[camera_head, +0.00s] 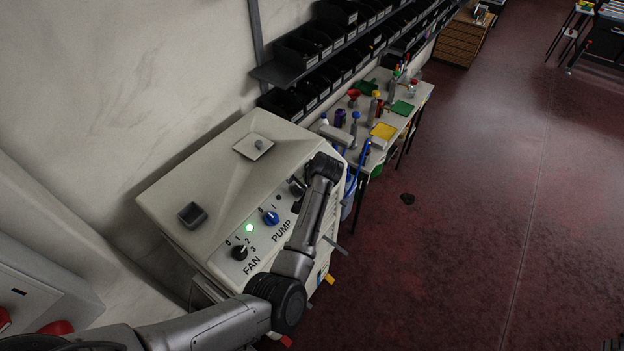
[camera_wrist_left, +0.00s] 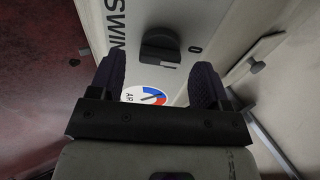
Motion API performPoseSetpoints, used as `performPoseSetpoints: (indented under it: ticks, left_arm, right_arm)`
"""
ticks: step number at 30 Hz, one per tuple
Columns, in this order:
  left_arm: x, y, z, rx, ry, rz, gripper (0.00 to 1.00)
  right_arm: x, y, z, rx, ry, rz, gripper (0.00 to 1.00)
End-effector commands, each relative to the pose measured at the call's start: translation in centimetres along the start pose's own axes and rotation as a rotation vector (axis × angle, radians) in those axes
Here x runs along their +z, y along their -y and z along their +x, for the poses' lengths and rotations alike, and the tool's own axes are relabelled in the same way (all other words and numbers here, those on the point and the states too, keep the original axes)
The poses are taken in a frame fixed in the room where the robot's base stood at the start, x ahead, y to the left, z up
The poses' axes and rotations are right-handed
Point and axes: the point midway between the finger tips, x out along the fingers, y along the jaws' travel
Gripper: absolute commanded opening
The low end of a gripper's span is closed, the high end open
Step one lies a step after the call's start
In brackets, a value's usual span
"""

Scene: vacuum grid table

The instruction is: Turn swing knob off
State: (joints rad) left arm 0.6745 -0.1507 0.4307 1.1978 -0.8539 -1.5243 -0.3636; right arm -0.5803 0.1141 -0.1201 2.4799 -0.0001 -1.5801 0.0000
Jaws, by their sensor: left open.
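The swing knob (camera_wrist_left: 160,44) is black and sits on the light panel in the left wrist view, beside the partly cut-off lettering "SWIN" and the mark 0. Its exact setting is hard to tell. My left gripper (camera_wrist_left: 156,82) is open, its two dark fingers pointing at the panel. The knob lies ahead of the gap between the fingers, and nothing is held. In the head view my left arm reaches over the right part of the machine's control panel (camera_head: 223,262) and hides much of the swing area. My right gripper is not in view.
The panel also carries a black FAN knob (camera_head: 239,252), a blue PUMP knob (camera_head: 271,218) and a lit green lamp (camera_head: 249,228). A cluttered table (camera_head: 420,92) stands behind; the red floor at right is mostly clear.

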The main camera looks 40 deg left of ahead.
Motion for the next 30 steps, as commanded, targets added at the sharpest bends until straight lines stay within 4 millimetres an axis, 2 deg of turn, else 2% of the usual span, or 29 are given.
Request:
performPoseSetpoints:
  ticks: [9, 15, 21, 30]
  left_arm:
    - [-0.1, -0.1, -6.2, 0.001, -0.006, -0.003, 0.70]
    - [0.0, -0.1, -9.6, 0.002, -0.004, -0.002, 0.70]
    - [0.0, 0.0, -11.6, 0.000, -0.002, -0.001, 0.70]
    - [0.0, 0.0, -12.3, 0.000, -0.001, -0.001, 0.70]
  right_arm:
    - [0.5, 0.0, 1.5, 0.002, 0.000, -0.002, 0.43]
    - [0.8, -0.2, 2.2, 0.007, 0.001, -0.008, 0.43]
    - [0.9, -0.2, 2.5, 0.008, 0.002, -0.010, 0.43]
    - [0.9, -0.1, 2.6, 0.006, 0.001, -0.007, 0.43]
